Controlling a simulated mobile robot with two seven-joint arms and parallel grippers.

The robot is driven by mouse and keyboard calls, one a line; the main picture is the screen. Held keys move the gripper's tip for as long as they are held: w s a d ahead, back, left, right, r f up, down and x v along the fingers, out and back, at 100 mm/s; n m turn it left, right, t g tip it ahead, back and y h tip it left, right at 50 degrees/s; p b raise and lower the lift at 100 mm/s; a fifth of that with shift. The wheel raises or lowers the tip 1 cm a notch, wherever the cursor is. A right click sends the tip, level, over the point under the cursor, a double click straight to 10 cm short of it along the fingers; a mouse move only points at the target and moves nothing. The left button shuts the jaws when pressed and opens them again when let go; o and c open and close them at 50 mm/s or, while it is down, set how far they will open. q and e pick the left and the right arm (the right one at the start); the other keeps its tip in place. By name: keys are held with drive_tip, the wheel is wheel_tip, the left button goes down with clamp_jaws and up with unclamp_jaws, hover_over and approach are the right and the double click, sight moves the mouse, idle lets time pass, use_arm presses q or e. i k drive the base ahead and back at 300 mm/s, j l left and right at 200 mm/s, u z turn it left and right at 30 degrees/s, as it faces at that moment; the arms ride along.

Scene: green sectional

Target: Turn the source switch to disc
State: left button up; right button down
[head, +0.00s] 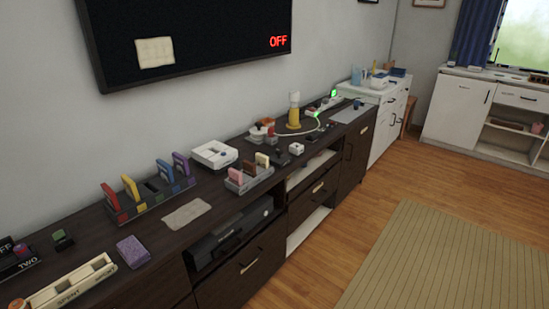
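No control that I can read as a source switch with a disc mark shows in the head view. A dark panel (22,268) at the lower left edge reads "TWO", with part of another word above it; a small red and blue piece (21,250) stands on it. A wall screen (190,40) is black and shows red "OFF" at its lower right. A white console-like box (214,154) and a dark device (232,232) in an open cabinet bay are too small to read. Neither of my grippers is in view.
The long dark cabinet (90,232) carries a rack of coloured cartridges (150,198), a grey cloth (186,214), a purple sponge (133,251), a cream tray (75,284) and a yellow lamp-like object (294,112). The floor before it is clear, with a striped rug (450,262).

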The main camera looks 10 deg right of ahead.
sight(279, 152)
drive_tip(key=i+l+u, duration=0.6)
drive_tip(key=l, duration=0.4)
drive_tip(key=i, duration=0.1)
